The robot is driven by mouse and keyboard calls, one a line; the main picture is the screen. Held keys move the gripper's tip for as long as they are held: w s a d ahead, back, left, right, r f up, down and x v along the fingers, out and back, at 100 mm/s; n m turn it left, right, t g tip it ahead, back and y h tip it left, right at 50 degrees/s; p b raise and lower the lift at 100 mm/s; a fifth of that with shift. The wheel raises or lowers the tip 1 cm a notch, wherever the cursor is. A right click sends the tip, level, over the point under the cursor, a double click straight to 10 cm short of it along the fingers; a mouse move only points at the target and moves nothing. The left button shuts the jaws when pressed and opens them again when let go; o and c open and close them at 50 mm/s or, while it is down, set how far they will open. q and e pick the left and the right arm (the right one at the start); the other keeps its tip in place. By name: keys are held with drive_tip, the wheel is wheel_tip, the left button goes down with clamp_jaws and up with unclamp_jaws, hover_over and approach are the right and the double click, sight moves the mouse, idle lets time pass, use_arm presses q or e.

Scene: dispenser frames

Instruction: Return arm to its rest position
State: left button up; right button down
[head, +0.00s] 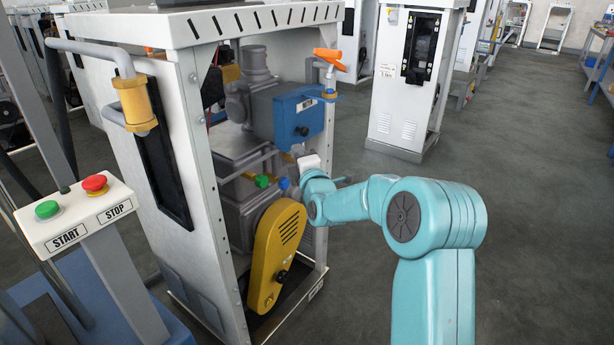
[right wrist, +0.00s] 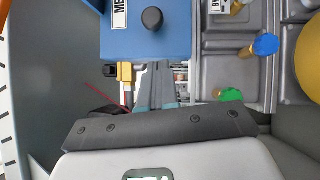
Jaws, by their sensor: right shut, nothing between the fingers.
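My right arm, teal, comes in from the lower right of the head view and bends left toward the open side of the dispenser frame (head: 203,150). My right gripper (head: 308,163) is at the frame's opening, just below the blue box (head: 290,115) and above the yellow cover (head: 277,255). It is shut and empty; its fingertips are mostly hidden in the head view. In the right wrist view, my gripper's pale housing fills the bottom, with the blue box (right wrist: 150,42) above it. My left gripper is not in view.
A green knob (head: 262,181) and a blue knob (head: 284,184) sit close to the gripper. An orange-handled valve (head: 328,58) is above. A START/STOP panel (head: 75,212) stands at the left. Another white cabinet (head: 405,90) stands behind. The floor at the right is clear.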

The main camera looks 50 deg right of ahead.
drive_tip(key=v, duration=0.8)
drive_tip(key=w+a+f+n+g+y, duration=0.1)
drive_tip(key=w+a+f+y, duration=0.2)
drive_tip(key=a+f, duration=0.5)
drive_tip(key=w+a+f+n+g+y, duration=0.1)
drive_tip(key=w+a+f+y, duration=0.2)
drive_tip(key=a+f, duration=0.55)
drive_tip(key=s+a+f+m+g+y, duration=0.3)
drive_tip(key=s+a+f+g, duration=0.1)
drive_tip(key=s+a+f, duration=0.55)
drive_tip(key=s+a+f+m+g+y, duration=0.35)
drive_tip(key=s+a+f+g, duration=0.2)
drive_tip(key=a+f, duration=0.6)
drive_tip(key=s+a+f+m+g+y, duration=0.15)
drive_tip(key=s+f+m+g, duration=0.3)
drive_tip(key=s+m, duration=0.65)
wheel_tip(320, 180, up, 25)
drive_tip(key=s+p, duration=0.1)
drive_tip(key=p, duration=2.4)
drive_tip(key=shift+s+a, duration=0.2)
drive_tip(key=shift+a, duration=0.1)
